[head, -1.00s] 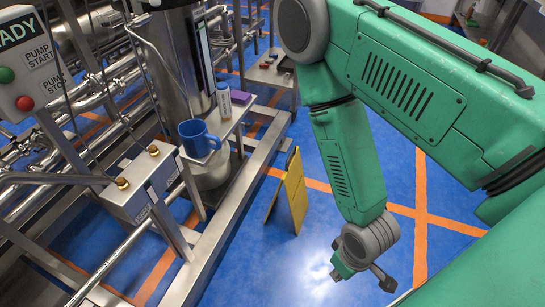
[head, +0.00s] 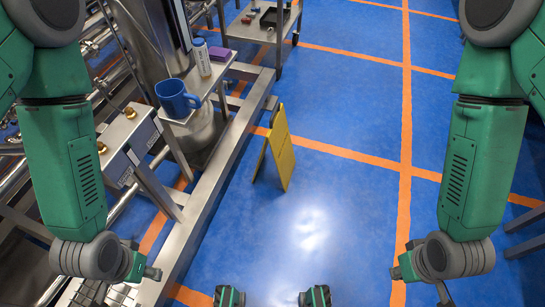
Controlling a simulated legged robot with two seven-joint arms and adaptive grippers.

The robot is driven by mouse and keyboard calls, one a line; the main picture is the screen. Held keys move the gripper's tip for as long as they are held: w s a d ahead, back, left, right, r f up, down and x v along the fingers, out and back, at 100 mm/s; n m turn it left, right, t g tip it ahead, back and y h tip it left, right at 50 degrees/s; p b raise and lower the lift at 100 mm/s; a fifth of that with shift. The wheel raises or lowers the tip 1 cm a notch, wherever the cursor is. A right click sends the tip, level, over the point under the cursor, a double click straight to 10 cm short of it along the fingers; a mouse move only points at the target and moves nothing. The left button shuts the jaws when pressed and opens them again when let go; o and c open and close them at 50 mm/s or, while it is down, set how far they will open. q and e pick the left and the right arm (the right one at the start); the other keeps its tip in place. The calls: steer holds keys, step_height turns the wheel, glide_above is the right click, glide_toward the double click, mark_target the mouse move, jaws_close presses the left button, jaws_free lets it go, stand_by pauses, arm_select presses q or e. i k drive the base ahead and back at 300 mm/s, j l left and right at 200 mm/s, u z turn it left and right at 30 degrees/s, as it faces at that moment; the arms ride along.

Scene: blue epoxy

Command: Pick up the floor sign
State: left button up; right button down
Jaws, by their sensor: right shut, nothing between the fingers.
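The yellow floor sign (head: 283,152) stands upright on the blue floor, just right of the steel frame's lower rail. It is a folded A-shape with its panels spread at the bottom. My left gripper (head: 127,282) hangs at the lower left, over the steel frame and well apart from the sign. Its fingers are partly hidden by the wrist, so its opening is unclear. My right gripper (head: 418,283) hangs at the lower right over the open floor, shut and empty, also far from the sign.
A steel skid (head: 222,180) with pipes runs along the left. Its small shelf (head: 215,85) holds a blue mug (head: 177,98), a white bottle (head: 202,58) and a purple block (head: 219,54). A steel cart (head: 262,32) stands behind. The floor right of the sign is clear.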

mark_target(278, 136)
steer(key=i+l, duration=0.2)
steer(key=i, duration=0.35)
steer(key=i+l, duration=0.25)
steer(key=i, duration=0.25)
steer(key=i+l, duration=0.2)
steer(key=i, duration=0.35)
